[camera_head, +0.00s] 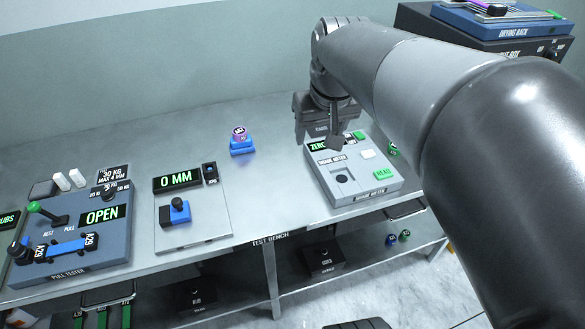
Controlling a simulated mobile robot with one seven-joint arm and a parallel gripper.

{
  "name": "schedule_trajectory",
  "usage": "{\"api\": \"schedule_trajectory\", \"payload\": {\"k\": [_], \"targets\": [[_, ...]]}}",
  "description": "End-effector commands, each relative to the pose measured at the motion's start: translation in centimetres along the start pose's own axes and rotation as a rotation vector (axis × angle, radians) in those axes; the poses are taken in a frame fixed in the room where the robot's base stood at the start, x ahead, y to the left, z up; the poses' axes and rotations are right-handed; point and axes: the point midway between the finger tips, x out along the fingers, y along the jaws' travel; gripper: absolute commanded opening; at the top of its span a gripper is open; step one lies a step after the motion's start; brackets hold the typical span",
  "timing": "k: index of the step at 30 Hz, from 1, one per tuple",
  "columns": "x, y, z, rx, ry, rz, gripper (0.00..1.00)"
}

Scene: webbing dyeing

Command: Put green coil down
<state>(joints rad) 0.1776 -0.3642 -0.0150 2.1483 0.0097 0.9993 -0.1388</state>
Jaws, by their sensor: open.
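A small green coil (393,149) shows on the bench (270,205) just right of the shade meter, partly hidden by my arm. Another small green coil (405,235) is on the lower shelf beside a blue one (391,240). My gripper (335,143) points down over the back of the grey shade meter (362,186), left of the upper green coil and apart from it. It is open, and I see nothing held in it. The fingertips are dark and partly overlap the meter's display.
A purple-topped coil (239,132) sits on a blue block at the bench's back. The thickness gauge (195,228) and pull tester (75,245) stand to the left. The drying rack (515,22) is at the upper right. Bare bench lies between gauge and meter.

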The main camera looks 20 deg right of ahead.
Motion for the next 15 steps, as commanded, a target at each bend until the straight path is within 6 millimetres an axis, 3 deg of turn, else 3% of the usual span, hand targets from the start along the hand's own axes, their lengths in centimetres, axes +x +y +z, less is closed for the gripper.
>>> {"api": "schedule_trajectory", "payload": {"k": [3,9,15], "targets": [[-0.7,-2.5,4.0,-0.021,0.047,-0.015,0.63],[-0.4,-5.2,9.6,-0.039,0.106,-0.041,0.63],[0.1,-6.1,12.2,-0.044,0.134,-0.055,0.63]]}}
